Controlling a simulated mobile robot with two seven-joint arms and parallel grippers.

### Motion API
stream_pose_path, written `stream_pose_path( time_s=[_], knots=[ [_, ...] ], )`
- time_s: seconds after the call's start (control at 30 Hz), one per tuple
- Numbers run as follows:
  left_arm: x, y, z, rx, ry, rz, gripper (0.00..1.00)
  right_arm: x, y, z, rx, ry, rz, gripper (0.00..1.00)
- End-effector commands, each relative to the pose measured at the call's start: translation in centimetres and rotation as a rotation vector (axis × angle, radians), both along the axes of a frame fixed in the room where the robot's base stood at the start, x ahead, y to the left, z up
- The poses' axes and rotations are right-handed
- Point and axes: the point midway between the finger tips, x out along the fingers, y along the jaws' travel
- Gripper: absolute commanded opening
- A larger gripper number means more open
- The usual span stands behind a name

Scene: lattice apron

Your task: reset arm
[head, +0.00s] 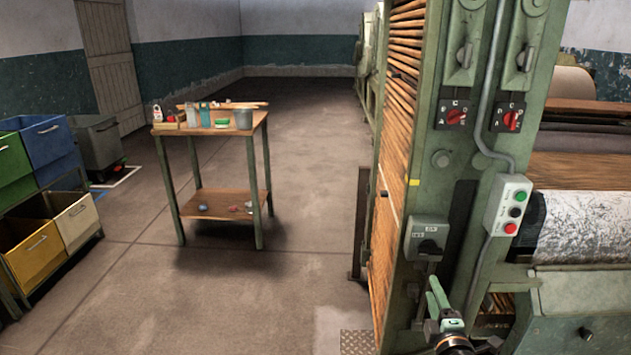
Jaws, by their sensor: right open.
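My right gripper (436,295) shows at the bottom right of the head view, with green fingers pointing up. It is open, and I see nothing between its fingers. My left gripper is not in view.
The green machine with rollers fills the right side. A wooden table (240,128) with bottles and cups stands left of centre. Coloured bins (50,150) stand at far left. The floor between is clear.

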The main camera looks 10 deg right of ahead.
Motion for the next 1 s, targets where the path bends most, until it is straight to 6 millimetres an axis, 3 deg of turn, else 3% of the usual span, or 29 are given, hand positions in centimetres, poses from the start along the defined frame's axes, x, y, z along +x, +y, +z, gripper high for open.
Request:
stream_pose_path(
  time_s=[0.17,0.3,0.4,0.5,0.6,0.73,1.0],
  knots=[
    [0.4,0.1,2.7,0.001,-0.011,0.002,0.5,-4.9,3.2,-3.8,0.304,0.102,0.021,0.46],
    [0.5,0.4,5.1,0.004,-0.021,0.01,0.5,-12.2,7.9,-8.1,0.724,0.254,-0.008,0.46],
    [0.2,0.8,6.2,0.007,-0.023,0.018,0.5,-17.8,11.4,-10.2,1.012,0.37,-0.066,0.46],
    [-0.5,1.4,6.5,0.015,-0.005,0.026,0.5,-22.6,14.3,-11.4,1.242,0.467,-0.14,0.46],
    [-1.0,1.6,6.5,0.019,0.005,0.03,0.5,-26.0,16.4,-11.9,1.396,0.534,-0.203,0.46],
    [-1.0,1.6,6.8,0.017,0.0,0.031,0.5,-28.0,17.8,-12.2,1.495,0.576,-0.248,0.46],
    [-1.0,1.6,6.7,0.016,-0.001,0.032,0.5,-28.3,18.0,-12.3,1.508,0.582,-0.254,0.46]
  ],
)
